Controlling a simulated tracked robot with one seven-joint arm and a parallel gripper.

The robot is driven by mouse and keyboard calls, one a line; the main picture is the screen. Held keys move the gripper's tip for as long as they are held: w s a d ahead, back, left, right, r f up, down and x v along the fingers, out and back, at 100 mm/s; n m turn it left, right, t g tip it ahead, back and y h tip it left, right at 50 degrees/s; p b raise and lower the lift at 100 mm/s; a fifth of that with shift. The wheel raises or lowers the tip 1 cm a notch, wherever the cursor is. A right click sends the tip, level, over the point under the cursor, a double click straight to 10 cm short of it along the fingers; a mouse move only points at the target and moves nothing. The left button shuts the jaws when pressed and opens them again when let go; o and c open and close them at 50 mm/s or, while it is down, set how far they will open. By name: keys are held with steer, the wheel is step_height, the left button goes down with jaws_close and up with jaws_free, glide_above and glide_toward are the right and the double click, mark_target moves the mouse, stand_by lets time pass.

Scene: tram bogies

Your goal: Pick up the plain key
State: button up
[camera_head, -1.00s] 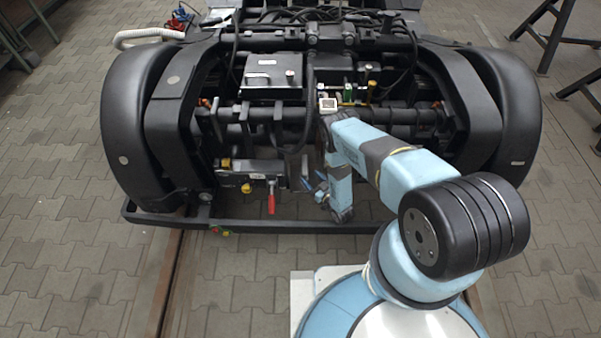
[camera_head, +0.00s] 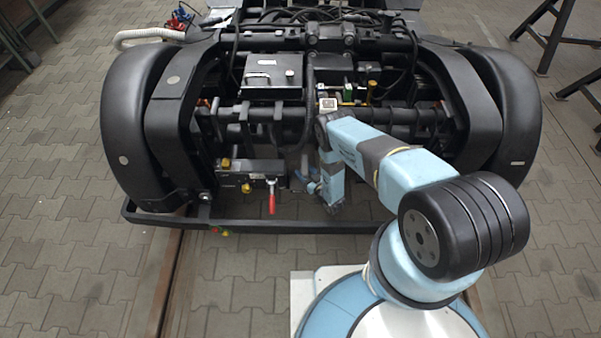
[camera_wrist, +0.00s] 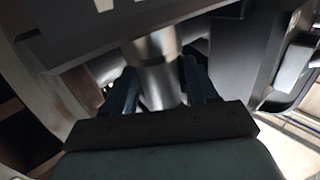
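I cannot pick out the plain key for certain in either view. My gripper (camera_wrist: 158,68) shows in the wrist view with its two dark blue fingers spread apart. A shiny metal cylinder (camera_wrist: 158,82) lies between or behind the fingers; I cannot tell whether they touch it or what it belongs to. In the head view my gripper (camera_head: 309,184) is low at the front of the bogie, to the right of the box with the red handle, and partly hidden by my arm.
The black bogie (camera_head: 165,200) fills the middle, its front bar running across below my gripper. A box with a red handle (camera_head: 271,203) sits to the left. Cables and pipes crowd above. Trestle legs (camera_head: 560,40) stand at the right.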

jaws_close()
stand_by(0.3)
